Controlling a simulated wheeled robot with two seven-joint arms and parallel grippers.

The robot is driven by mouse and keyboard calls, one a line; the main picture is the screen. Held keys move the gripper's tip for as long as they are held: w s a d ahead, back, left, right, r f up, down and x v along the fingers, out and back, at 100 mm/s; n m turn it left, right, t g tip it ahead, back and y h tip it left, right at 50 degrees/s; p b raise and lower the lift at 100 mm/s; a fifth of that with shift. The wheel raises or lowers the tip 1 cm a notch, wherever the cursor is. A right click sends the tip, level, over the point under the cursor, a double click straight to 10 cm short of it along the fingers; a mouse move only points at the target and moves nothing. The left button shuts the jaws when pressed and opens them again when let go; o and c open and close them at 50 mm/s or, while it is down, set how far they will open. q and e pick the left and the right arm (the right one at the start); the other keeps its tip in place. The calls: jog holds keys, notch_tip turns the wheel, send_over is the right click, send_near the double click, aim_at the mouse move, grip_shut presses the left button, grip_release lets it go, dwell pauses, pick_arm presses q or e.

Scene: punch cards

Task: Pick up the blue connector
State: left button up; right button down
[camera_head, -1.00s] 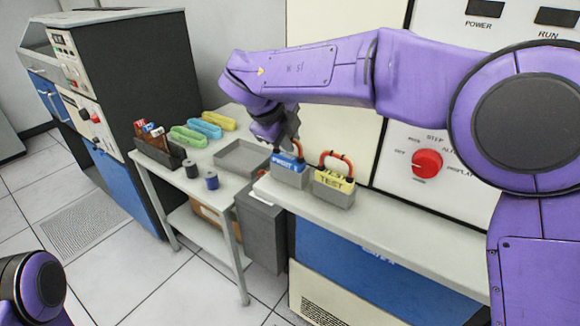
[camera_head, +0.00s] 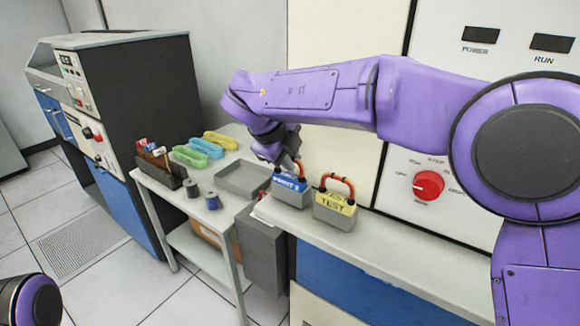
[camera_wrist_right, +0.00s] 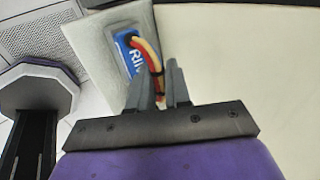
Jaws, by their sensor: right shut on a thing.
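The blue connector (camera_head: 289,184) has white lettering, a grey lower block and a red-orange cable loop on top. It is upright at the left end of the counter. My right gripper (camera_head: 293,163) is above it, shut on its cable loop. The right wrist view shows the blue connector (camera_wrist_right: 128,58) with its red and yellow cables running to the fingers of my right gripper (camera_wrist_right: 162,88). I cannot tell whether it is clear of the counter. My left gripper is out of view; only part of my left arm shows at the lower left.
A yellow TEST connector (camera_head: 335,205) stands close to the right on the counter (camera_head: 400,256). A grey tray (camera_head: 243,180) lies on the side table, with several coloured bundles (camera_head: 190,156), dark spools (camera_head: 212,201) and a dark holder (camera_head: 160,168). A panel with a red knob (camera_head: 428,186) rises behind.

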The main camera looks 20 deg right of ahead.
jog(key=s+a+r+p, duration=0.1)
jog(key=s+a+r, duration=0.1)
jog(key=s+r, duration=0.4)
jog(key=s+a+r+p, duration=0.2)
jog(key=s+r, duration=0.5)
jog(key=r, duration=0.4)
jog(key=shift+a+r, duration=0.2)
jog(key=shift+a, duration=0.35)
jog(key=shift+a+f, duration=0.1)
jog(key=shift+f, duration=0.15)
